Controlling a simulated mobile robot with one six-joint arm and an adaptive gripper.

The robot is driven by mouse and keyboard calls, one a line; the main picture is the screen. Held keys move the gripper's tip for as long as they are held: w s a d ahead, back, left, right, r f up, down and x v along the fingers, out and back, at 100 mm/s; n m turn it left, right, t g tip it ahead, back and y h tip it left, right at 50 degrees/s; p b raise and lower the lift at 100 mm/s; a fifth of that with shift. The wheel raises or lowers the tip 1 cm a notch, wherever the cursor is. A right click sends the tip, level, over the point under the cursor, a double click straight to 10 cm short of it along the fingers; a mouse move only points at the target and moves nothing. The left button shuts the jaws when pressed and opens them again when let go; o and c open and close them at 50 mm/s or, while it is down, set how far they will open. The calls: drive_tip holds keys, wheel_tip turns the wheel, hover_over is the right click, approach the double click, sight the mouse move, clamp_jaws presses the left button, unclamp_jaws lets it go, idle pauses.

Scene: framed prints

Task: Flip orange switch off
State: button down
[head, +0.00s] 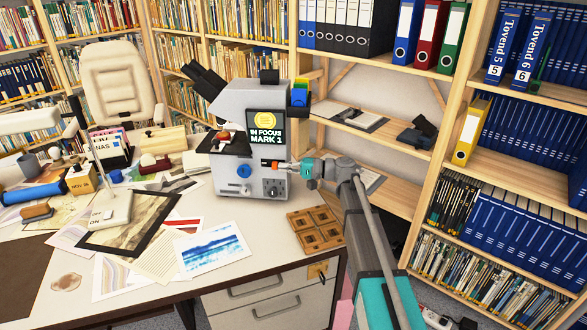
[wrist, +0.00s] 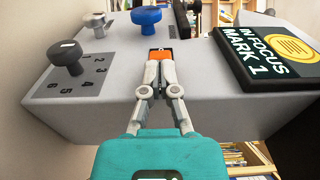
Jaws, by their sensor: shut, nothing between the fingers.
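The orange switch (wrist: 161,56) sits on the front face of a grey microscope-like machine. In the head view the orange switch (head: 268,164) shows just left of my gripper (head: 284,166). In the wrist view my gripper (wrist: 157,72) is shut and empty, with its fingertips right at the orange switch and partly covering it. I cannot tell whether they touch. The machine (head: 230,117) stands on the white desk, and its screen (head: 265,131) reads "IN FOCUS MARK 1".
A blue knob (wrist: 152,16) and a grey dial (wrist: 68,57) with numbers are on the same face. A wooden tray (head: 315,229) lies on the desk in front. Prints (head: 211,247) and clutter cover the left. Shelves (head: 440,150) stand behind on the right.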

drive_tip(key=shift+a, duration=1.1)
drive_tip(key=shift+d, duration=0.15)
drive_tip(key=d, duration=1.4)
drive_tip(key=shift+s, duration=0.3)
drive_tip(key=shift+s+f, duration=0.1)
